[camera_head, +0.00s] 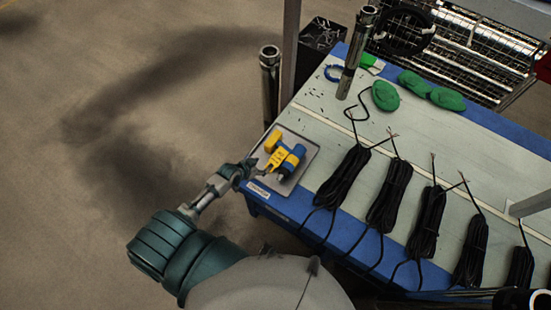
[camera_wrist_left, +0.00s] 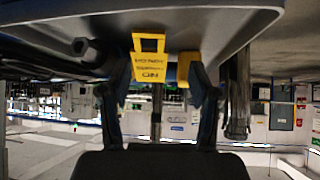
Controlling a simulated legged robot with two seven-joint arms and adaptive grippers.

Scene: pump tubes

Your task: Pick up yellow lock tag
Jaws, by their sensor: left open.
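The yellow lock tag (camera_head: 277,158) lies on a grey tray (camera_head: 312,147) at the table's left corner, against a blue and yellow tool (camera_head: 291,163). My left gripper (camera_head: 249,169) is at the tray's near left edge, just left of the tag. In the left wrist view the tag (camera_wrist_left: 149,66), with dark print, shows between the two open fingers of the left gripper (camera_wrist_left: 156,92). The fingers look apart from it, and nothing is held. I cannot tell the exact gap in depth. My right gripper is not in view.
Several black cable bundles (camera_head: 342,178) lie along the table's (camera_head: 455,150) near side. A metal tube (camera_head: 270,85) stands by the table's left edge, and another (camera_head: 354,55) stands on the table. Floor left of the table is clear.

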